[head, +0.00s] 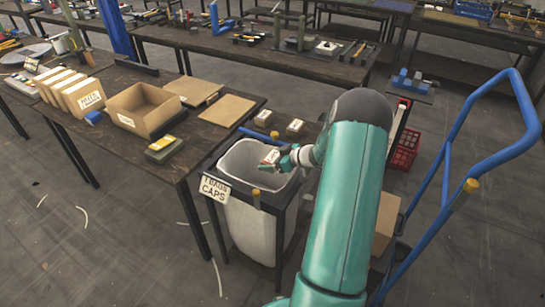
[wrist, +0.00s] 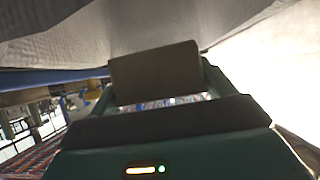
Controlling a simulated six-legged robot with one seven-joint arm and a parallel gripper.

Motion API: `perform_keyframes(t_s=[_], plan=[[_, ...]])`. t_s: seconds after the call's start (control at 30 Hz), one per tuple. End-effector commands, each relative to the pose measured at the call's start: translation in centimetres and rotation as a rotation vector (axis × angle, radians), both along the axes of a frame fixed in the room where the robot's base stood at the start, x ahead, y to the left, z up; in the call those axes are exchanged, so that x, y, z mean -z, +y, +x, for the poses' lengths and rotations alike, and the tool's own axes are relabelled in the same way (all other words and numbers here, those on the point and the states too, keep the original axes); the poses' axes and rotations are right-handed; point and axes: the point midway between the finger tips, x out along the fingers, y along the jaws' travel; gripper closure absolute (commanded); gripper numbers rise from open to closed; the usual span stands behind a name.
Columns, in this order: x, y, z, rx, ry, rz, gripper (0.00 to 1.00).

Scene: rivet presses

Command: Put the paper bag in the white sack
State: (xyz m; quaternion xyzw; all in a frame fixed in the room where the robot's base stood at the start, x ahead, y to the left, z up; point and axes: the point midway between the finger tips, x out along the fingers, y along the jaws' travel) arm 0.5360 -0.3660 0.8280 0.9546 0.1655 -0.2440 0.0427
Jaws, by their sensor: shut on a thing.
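The white sack (head: 262,225) hangs open in a dark frame with a caps label on its front. My gripper (head: 277,160) is over the sack's mouth, near its back right rim. It is shut on a small pale thing with a reddish mark, which I take as the paper bag (head: 270,157). In the wrist view my gripper (wrist: 165,102) has a narrow strip of colored print between its dark fingers; the fingers hide most of the bag. Pale grey sack cloth (wrist: 60,35) fills the top of that view. I cannot tell whether the bag touches the sack.
Two small boxes (head: 263,117) (head: 295,127) sit just behind the sack. A table at left holds an open cardboard box (head: 143,108), upright packets (head: 80,95) and flat boards (head: 226,110). A blue cart handle (head: 525,125) and a red crate (head: 405,152) stand at right.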

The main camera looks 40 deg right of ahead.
Motion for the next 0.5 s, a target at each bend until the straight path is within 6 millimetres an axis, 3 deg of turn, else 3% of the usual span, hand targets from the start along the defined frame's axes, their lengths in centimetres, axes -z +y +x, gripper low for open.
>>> perform_keyframes(t_s=[0.17, 0.2, 0.27, 0.5], plan=[[-0.02, -0.03, 0.0, 0.001, 0.0, 0.0, 0.45], [-0.02, -0.03, 0.0, 0.001, 0.0, 0.0, 0.12], [-0.02, -0.03, 0.0, 0.001, 0.0, 0.0, 0.01], [0.0, -0.05, -0.07, 0.001, 0.0, 0.0, 0.0]])
